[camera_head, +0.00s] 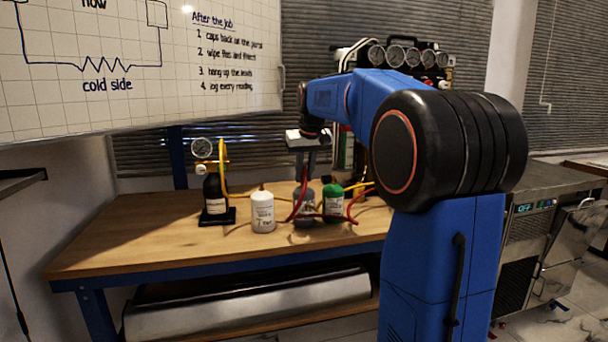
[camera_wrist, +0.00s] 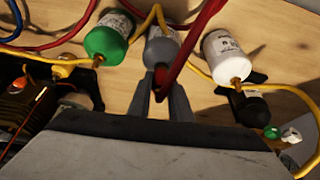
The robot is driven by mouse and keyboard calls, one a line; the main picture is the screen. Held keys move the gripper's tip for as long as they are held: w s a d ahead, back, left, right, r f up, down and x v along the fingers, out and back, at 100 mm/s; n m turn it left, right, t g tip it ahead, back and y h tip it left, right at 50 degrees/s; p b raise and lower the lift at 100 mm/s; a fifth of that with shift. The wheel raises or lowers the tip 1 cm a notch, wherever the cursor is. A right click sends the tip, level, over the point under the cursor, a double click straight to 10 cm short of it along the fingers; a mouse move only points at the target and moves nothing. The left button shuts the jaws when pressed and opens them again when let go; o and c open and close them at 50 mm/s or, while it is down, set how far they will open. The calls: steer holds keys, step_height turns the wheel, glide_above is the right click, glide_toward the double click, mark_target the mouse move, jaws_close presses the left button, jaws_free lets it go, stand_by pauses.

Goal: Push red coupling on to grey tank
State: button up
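The grey tank (camera_head: 304,208) stands on the bench between the white and green tanks. In the wrist view the grey tank (camera_wrist: 160,48) is just beyond my fingertips, its top end facing them. My gripper (camera_head: 303,172) points down over it. The end of the red hose (camera_wrist: 186,48) comes between my fingers (camera_wrist: 161,82), which appear shut on the red coupling (camera_wrist: 160,84).
A white tank (camera_head: 262,213) and a green tank (camera_head: 333,204) stand close on either side. A black tank (camera_head: 214,194) with a gauge (camera_head: 202,148) stands further left. Yellow and red hoses loop among them. A gauge manifold (camera_head: 400,56) is behind my arm. The bench's left part (camera_head: 130,238) is clear.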

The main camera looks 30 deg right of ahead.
steer(key=o, duration=0.8)
steer(key=shift+c, duration=0.2)
steer(key=v, duration=1.7)
steer(key=shift+s, duration=0.2)
steer(key=s+a+f+n, duration=0.1)
steer(key=s+a+f, duration=1)
steer(key=s+f, duration=0.45)
steer(key=s+a+f, duration=0.3)
steer(key=s+f, duration=0.5)
steer(key=f, duration=0.3)
steer(key=s+a+f+n+y, duration=0.1)
steer(key=s+a+f, duration=0.2)
steer(key=s+f, duration=0.6)
steer(key=shift+s+f+n+t, duration=0.25)
steer(key=shift+f+n+t, duration=0.05)
steer(key=shift+f, duration=0.65)
